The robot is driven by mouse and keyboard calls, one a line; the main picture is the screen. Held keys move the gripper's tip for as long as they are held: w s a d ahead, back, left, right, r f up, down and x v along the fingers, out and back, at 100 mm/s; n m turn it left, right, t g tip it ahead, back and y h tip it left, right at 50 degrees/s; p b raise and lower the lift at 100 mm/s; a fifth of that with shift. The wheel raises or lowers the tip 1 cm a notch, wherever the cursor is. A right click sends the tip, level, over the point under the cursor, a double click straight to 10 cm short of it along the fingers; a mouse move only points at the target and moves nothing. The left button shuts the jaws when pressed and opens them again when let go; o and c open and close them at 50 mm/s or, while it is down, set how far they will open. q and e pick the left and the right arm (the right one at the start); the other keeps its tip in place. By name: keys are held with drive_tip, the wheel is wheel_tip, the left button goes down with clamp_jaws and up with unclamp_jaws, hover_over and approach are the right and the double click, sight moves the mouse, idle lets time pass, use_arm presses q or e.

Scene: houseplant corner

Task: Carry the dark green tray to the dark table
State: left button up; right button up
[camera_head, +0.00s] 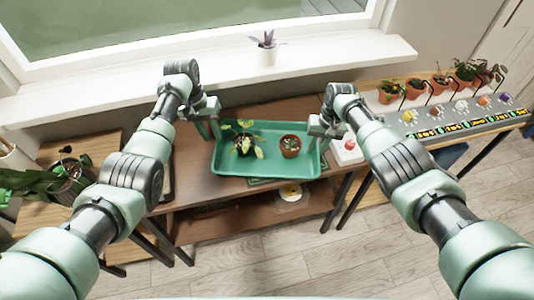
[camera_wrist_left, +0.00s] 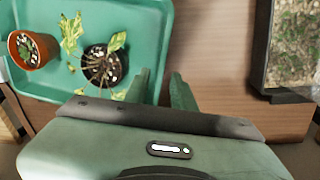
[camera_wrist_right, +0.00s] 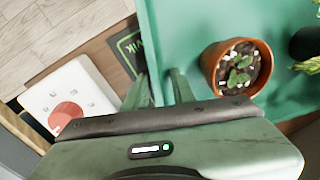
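The dark green tray (camera_head: 262,168) is over the brown table (camera_head: 190,160) in the middle. Whether it rests there or hangs just above it I cannot tell. It carries a leafy plant in a dark pot (camera_head: 243,146) and a small plant in a terracotta pot (camera_head: 290,146); both pots look upright. My left gripper (camera_head: 211,127) is at the tray's left end, its fingers (camera_wrist_left: 160,88) close together around the rim. My right gripper (camera_head: 322,129) is at the right end, its fingers (camera_wrist_right: 163,88) also close on either side of the rim.
A white box with a red disc (camera_head: 348,150) stands right of the tray. A dark planter box (camera_wrist_left: 290,45) lies to the left. A grey bench with pots (camera_head: 455,115) is at right, a windowsill (camera_head: 215,72) behind.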

drive_tip(key=shift+r, duration=0.1)
use_arm(q)
drive_tip(key=r, duration=0.4)
drive_tip(key=shift+a+r, duration=0.2)
drive_tip(key=shift+a, duration=0.15)
use_arm(e)
wheel_tip(320, 180, up, 12)
drive_tip(key=d, duration=0.2)
use_arm(q)
drive_tip(key=shift+f, duration=0.1)
use_arm(e)
drive_tip(key=shift+s+a+f, duration=0.1)
drive_tip(key=shift+f, duration=0.15)
